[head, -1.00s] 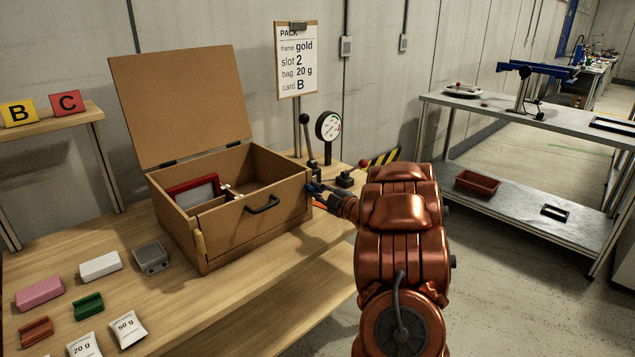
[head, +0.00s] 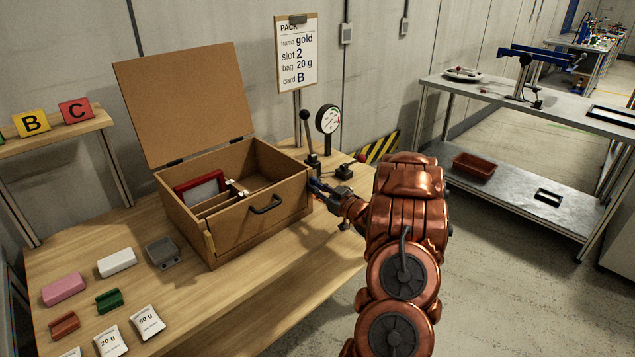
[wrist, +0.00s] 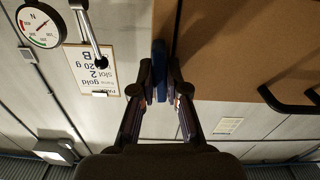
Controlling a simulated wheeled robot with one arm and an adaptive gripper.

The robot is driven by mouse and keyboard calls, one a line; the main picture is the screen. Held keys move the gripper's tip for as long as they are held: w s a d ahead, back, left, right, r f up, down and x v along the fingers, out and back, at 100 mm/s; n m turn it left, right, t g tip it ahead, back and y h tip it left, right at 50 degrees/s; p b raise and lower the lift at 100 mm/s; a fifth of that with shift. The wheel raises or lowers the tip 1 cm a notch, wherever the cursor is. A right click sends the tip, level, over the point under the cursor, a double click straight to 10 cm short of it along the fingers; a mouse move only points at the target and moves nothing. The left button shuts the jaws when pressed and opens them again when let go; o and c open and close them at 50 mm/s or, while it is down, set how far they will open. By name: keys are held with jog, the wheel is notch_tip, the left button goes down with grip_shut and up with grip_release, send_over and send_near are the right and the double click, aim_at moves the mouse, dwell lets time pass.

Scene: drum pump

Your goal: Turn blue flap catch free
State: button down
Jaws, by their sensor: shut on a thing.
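The blue flap catch (wrist: 160,68) sits at the edge of the brown wooden box in the wrist view. My gripper (wrist: 159,72) has a finger on each side of it and is shut on it. In the head view the catch (head: 316,184) is a small blue patch at the right front corner of the box (head: 236,234), partly hidden by my gripper (head: 322,188). The catch runs along the box edge in the wrist view; its exact angle is hard to tell. The front flap with its black handle (head: 265,204) stands upright. The box lid (head: 186,98) is open.
Inside the box is a red frame (head: 201,188) beside dividers. A lever (head: 307,132) and a gauge (head: 328,119) stand behind the box's right side. Blocks and bags, including a 20 g bag (head: 111,341), lie at the front left of the bench. A side table (head: 470,92) stands to the right.

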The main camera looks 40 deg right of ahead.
jog(key=shift+m+p, duration=0.35)
jog(key=shift+m, duration=0.25)
jog(key=c, duration=1.2)
grip_release()
jog(key=shift+s, duration=0.1)
jog(key=s, duration=1.2)
jog(key=shift+a, duration=0.15)
jog(key=shift+w, duration=0.15)
